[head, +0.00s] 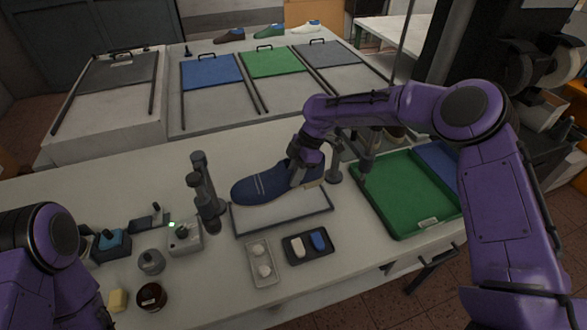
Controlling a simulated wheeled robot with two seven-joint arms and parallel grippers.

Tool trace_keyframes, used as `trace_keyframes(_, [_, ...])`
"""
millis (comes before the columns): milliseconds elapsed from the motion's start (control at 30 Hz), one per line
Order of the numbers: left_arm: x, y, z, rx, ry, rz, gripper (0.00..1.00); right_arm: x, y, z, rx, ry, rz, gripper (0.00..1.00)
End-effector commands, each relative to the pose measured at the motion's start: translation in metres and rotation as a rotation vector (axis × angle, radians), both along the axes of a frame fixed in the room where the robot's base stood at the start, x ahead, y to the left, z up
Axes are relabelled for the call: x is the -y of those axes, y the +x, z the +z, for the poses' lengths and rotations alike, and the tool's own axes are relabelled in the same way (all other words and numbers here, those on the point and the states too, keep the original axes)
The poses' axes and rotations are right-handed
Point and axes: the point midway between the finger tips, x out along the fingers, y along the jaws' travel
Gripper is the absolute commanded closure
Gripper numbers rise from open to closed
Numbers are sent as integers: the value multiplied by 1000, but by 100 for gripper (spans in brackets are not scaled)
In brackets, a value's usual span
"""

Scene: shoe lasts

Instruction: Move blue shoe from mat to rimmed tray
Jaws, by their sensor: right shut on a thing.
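The blue shoe (262,186) is over the mat (285,212), a grey framed pad in the middle of the near table. Its toe points left. My right gripper (298,178) comes down from the right and is shut on the shoe near its heel end. I cannot tell whether the shoe touches the mat. The green rimmed tray (405,190) lies to the right of the mat, and its visible floor is empty. My right arm hides part of the tray's surroundings. Only my left arm shows at the lower left; its gripper is out of view.
Dark upright posts (205,190) stand just left of the mat. Another post (333,165) stands between mat and tray. A small black tray (308,247) and a pale tray (262,262) lie in front. A blue tray (437,158) adjoins the green one.

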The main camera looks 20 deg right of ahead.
Motion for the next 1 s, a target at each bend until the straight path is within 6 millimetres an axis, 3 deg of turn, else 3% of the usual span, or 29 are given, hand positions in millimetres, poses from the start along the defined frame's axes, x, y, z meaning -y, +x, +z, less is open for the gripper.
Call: trace_keyframes(1000, [0, 0, -74, 0, 0, 0, 42, -1, 0, -82, 3, 0, -2, 100])
